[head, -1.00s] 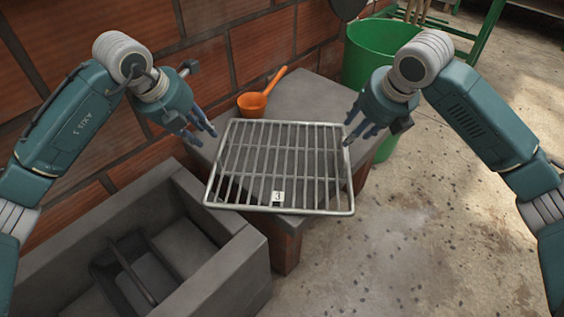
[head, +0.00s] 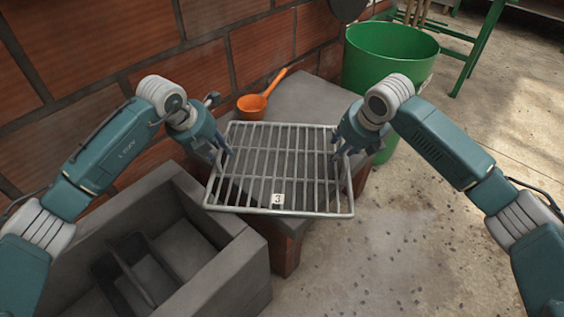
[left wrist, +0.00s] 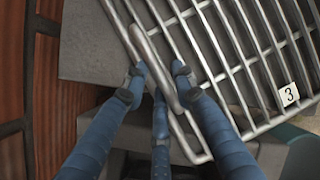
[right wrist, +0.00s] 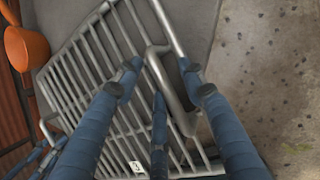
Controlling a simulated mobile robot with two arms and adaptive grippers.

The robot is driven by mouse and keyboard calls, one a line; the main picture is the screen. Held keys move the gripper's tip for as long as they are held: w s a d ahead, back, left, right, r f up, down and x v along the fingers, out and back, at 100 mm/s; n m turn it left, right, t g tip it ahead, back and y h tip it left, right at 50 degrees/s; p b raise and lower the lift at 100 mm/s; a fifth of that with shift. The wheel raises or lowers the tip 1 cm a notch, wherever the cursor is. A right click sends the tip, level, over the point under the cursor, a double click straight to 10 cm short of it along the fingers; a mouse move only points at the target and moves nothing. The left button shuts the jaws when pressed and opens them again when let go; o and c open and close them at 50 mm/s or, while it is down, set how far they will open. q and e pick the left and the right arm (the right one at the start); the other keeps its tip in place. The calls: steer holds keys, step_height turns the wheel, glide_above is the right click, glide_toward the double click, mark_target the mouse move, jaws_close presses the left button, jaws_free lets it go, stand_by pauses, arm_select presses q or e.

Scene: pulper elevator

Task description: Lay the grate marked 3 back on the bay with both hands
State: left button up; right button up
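The metal grate (head: 250,207) lies on a grey stone-topped ledge (head: 310,95) in the head view and overhangs its front. Its white tag marked 3 (head: 277,199) is on the near side; it also shows in the left wrist view (left wrist: 289,94). My left gripper (head: 222,152) is at the grate's left side bar, its fingers spread on either side of a handle bar (left wrist: 147,50). My right gripper (head: 342,152) is at the right side, fingers spread around the handle bar there (right wrist: 160,75). Finger contact with the bars is unclear. I cannot tell which part is the bay.
An open grey concrete trough (head: 240,262) with a dark basket-like insert (head: 130,270) is at the lower left. An orange ladle (head: 252,105) lies behind the grate near the brick wall. A green bin (head: 385,60) stands at the back right. The floor on the right is clear.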

arm_select(q)
steer(key=shift+f, duration=0.1)
jaws_close()
arm_select(e)
steer(key=c, duration=0.7)
jaws_close()
